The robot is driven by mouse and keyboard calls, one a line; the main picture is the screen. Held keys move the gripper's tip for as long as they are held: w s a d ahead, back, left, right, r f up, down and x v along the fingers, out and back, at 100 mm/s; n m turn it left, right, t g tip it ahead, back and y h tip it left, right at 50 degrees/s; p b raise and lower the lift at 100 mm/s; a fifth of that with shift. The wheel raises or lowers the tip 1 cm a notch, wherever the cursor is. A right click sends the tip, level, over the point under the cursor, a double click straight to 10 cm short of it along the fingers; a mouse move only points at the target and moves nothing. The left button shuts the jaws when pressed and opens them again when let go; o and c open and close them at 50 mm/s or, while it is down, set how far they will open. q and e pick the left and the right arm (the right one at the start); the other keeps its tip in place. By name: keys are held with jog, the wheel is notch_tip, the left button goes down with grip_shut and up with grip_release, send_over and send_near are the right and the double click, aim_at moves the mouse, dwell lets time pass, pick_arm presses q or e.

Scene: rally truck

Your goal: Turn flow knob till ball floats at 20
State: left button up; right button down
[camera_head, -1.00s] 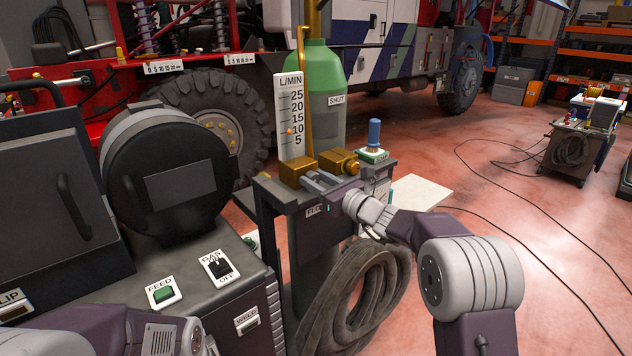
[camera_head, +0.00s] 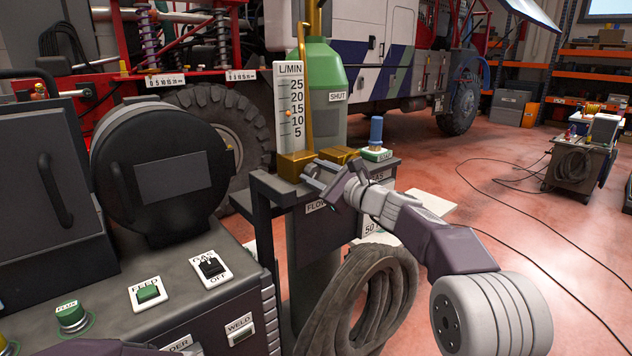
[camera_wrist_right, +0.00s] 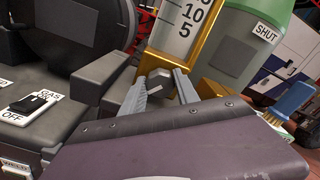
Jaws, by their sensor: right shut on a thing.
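The flow meter's white L/MIN scale (camera_head: 288,100) stands on a brass block in front of the green cylinder. Its small orange ball (camera_head: 289,113) sits just under the 15 mark. My right gripper (camera_head: 309,176) is at the front of the brass block, above the FLOW label (camera_head: 316,206). In the right wrist view its two fingers (camera_wrist_right: 165,84) are shut on the small grey flow knob (camera_wrist_right: 157,78). The fingers hide the knob in the head view. My left gripper is out of view; only part of my left arm shows at the bottom left.
The green cylinder (camera_head: 327,75) with a SHUT tag stands behind the meter. A blue-topped part (camera_head: 376,131) stands right of it. A coiled hose (camera_head: 365,295) hangs below my right arm. The welder box with FEED button (camera_head: 148,291) and GAS switch (camera_head: 211,267) is at left.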

dwell(0.3)
jog(key=c, duration=0.9)
grip_release()
